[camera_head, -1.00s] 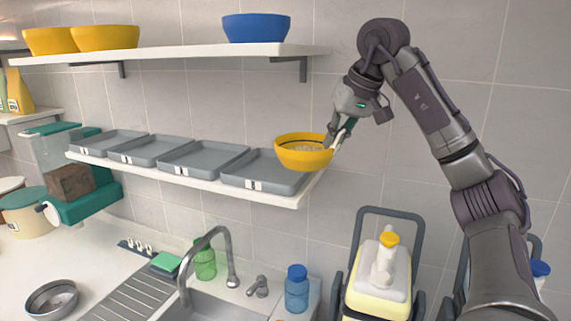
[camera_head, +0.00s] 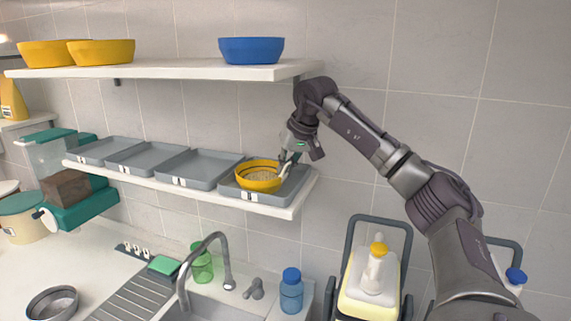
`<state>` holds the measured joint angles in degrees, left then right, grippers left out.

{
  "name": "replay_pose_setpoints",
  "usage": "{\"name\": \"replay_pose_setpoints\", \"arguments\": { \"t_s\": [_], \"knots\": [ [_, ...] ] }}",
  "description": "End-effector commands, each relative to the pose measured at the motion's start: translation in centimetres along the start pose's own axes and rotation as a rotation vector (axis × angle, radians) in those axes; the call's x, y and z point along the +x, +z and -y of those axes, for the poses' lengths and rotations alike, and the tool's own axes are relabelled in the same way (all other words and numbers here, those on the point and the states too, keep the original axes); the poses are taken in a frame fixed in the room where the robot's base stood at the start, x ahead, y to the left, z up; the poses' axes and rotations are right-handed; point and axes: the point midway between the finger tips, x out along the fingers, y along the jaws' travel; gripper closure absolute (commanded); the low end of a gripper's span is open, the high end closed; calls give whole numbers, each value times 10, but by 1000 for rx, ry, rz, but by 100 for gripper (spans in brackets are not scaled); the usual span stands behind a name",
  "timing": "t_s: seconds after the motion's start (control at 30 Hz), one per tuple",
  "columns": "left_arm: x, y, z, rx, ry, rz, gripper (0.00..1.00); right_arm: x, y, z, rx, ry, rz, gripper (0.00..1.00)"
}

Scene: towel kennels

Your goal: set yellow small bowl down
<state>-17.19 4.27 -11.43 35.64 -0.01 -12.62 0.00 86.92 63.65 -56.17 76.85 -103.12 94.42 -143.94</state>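My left gripper is not in view.
Several more grey trays (camera_head: 188,167) stand empty along the lower shelf (camera_head: 230,200). The upper shelf (camera_head: 180,73) carries yellow bowls (camera_head: 105,52) and a blue bowl (camera_head: 251,50). Below are a faucet (camera_head: 220,255), a green bottle (camera_head: 202,265) and a blue bottle (camera_head: 291,291).

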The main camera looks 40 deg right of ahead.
Motion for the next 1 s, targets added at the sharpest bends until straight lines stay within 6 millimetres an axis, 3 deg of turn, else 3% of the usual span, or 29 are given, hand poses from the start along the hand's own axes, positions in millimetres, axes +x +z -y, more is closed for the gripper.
{"name": "replay_pose_setpoints", "arguments": {
  "t_s": [0.17,0.37,0.73,1.0],
  "knots": [
    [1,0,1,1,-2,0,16,1,0,-1,1,0,-1,100],
    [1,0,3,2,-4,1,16,1,1,-1,1,0,0,69],
    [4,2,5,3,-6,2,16,-5,0,0,1,-2,-3,69],
    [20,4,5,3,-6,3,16,-49,0,0,0,-3,-5,69]
  ]
}}
